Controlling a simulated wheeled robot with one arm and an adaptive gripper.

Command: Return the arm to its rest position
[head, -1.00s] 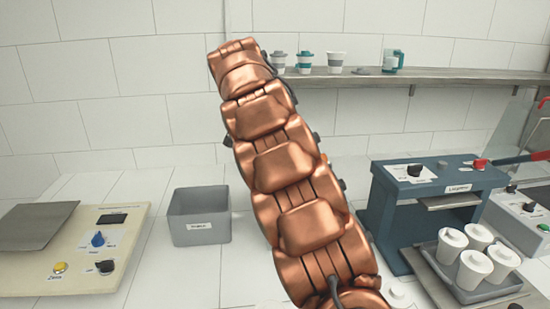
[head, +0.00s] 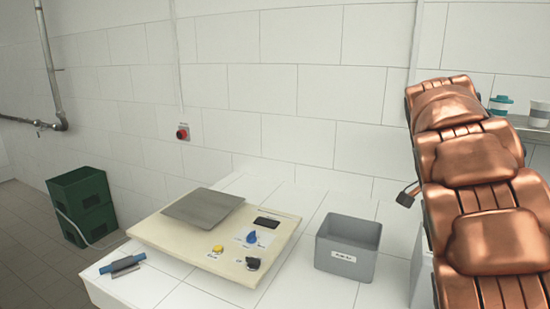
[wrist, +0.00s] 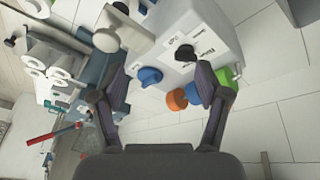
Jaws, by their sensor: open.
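My copper-coloured arm rises on the right side of the head view, and its upper end stands in front of the tiled wall. My gripper (wrist: 160,98) shows in the wrist view with its two dark fingers spread apart and nothing between their tips. Beyond the fingers, apart from them, is a white box-shaped machine (wrist: 205,38) with a blue knob (wrist: 149,77) and a black knob (wrist: 185,53). The gripper itself is not visible in the head view.
In the head view, a grey bin (head: 347,247) and a cream control panel (head: 185,232) with a grey plate (head: 203,207) stand on the white counter. A blue-handled tool (head: 122,264) lies at its left corner. Green crates (head: 83,205) stand on the floor. Cups stand on a shelf at right.

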